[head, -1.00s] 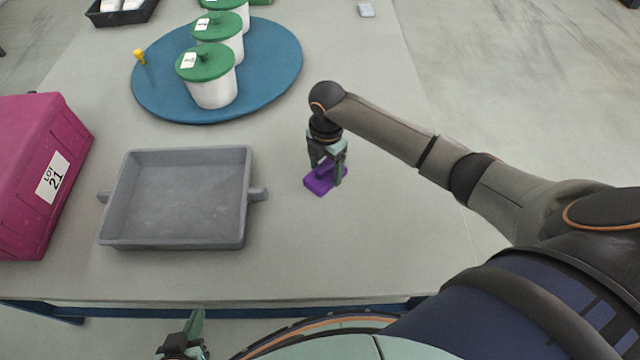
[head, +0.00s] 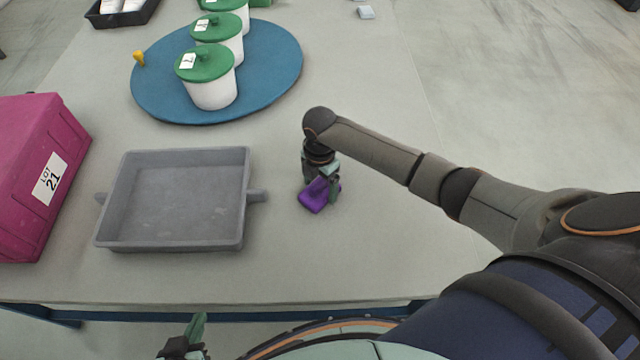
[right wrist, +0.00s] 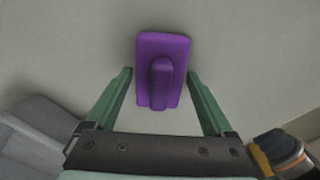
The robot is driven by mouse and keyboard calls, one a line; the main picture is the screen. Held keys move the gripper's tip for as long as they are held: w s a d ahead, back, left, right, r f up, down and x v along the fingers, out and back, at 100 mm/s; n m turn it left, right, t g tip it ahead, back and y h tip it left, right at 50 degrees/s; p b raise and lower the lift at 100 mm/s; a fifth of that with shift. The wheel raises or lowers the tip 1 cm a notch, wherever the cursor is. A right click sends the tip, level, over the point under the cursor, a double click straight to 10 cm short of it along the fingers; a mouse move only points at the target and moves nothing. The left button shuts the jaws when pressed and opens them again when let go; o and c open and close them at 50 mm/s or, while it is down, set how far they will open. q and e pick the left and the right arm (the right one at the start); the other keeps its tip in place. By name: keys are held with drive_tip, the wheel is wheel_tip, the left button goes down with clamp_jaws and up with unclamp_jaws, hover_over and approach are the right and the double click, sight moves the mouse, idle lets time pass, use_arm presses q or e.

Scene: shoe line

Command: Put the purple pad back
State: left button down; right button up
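The purple pad (head: 312,197) with a raised grip on its back is right of the grey tray, at my right gripper (head: 322,190). In the right wrist view the pad (right wrist: 147,50) shows between the two green fingers of the right gripper (right wrist: 160,75). The fingers are spread, with gaps on both sides of the raised grip. I cannot tell whether the pad lies fully flat or is tilted. My left gripper (head: 192,338) is at the bottom edge, in front of the table, partly cut off; its opening does not show.
An empty grey tray (head: 243,200) with side handles stands left of the pad. A magenta box (head: 25,150) labelled LOT 21 is at the far left. Behind, a blue round mat (head: 275,65) carries white pots with green lids (head: 212,92) and a yellow peg (head: 138,58). The table's right side is clear.

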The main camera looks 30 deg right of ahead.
drive_tip(key=shift+o, duration=0.8)
